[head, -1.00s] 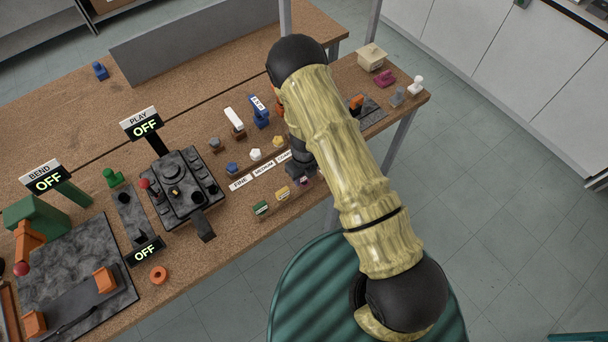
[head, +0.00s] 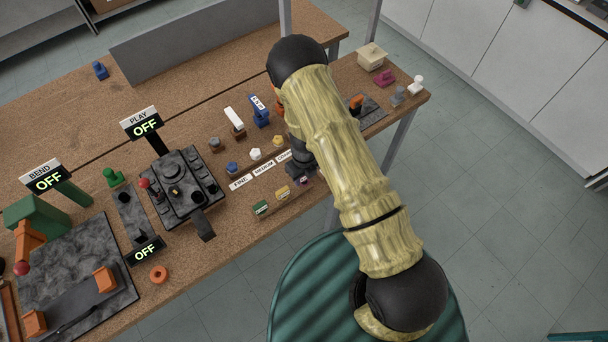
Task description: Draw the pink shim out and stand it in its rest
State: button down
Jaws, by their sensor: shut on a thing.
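The pink shim (head: 306,181) shows as a small pinkish-purple patch at the right end of a low wooden holder, in line with a yellow shim (head: 283,191) and a green shim (head: 261,208). My gripper (head: 301,171) is dark, points down at the pink shim and is shut on it. My arm hides much of the jaws. I cannot tell whether the shim has lifted from its slot. Its rest cannot be made out for sure.
Labelled blocks (head: 265,170) and small blue, white and yellow pieces stand just behind the holder. A dark machine (head: 185,188) stands to the left. A magenta piece (head: 384,78) and a cream box (head: 372,57) stand at the far right. An orange ring (head: 158,274) lies near the front edge.

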jog(key=shift+f, duration=0.5)
jog(key=shift+r, duration=0.2)
jog(key=shift+r+p, duration=0.4)
jog(key=shift+r, duration=0.05)
dwell(0.9)
jog(key=shift+f+b, duration=0.35)
jog(key=shift+f, duration=0.4)
jog(key=shift+r, duration=0.25)
jog(key=shift+r+p, duration=0.5)
jog(key=shift+p, duration=0.15)
jog(key=shift+f, duration=0.1)
dwell(0.4)
